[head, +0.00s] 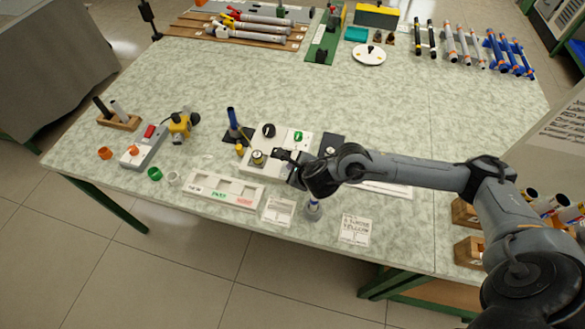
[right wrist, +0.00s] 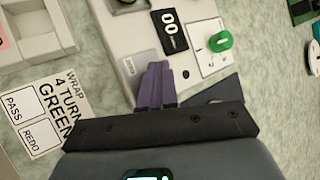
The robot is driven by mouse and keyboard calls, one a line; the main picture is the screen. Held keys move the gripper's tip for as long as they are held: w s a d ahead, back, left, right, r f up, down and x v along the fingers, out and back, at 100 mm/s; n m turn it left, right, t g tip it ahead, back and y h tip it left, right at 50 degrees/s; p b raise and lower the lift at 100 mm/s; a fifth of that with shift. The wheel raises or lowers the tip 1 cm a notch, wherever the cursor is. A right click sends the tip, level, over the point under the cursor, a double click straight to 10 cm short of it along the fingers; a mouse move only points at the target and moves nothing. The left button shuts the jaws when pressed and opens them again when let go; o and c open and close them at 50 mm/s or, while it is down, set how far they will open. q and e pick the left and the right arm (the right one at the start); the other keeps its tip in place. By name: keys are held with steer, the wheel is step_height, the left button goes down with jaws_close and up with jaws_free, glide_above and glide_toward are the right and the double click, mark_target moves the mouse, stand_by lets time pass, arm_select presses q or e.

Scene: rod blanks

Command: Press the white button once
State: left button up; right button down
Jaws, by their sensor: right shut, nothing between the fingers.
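A white panel (head: 284,139) stands near the middle of the table. My right gripper (head: 279,153) reaches over the panel from the right. In the right wrist view its shut, empty fingers (right wrist: 157,82) point at the panel (right wrist: 118,42), beside a small grey label (right wrist: 128,67) and below a "00" counter (right wrist: 169,31). No white button can be made out; the fingers may hide it, and contact cannot be told. My left gripper is out of view.
A grey device (head: 146,150) with a red part and a yellow tool (head: 180,125) stand left. A white tray (head: 224,189) and cards (head: 355,229) lie in front. A blue upright rod (head: 232,119) stands close left of the panel.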

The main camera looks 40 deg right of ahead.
steer(key=shift+r, duration=0.15)
steer(key=shift+r+p, duration=0.4)
steer(key=shift+p, duration=0.05)
steer(key=shift+r+p, duration=0.3)
steer(key=shift+r, duration=0.05)
steer(key=shift+r, duration=0.15)
step_height(320, 180, up, 5)
steer(key=p, duration=0.4)
stand_by(0.7)
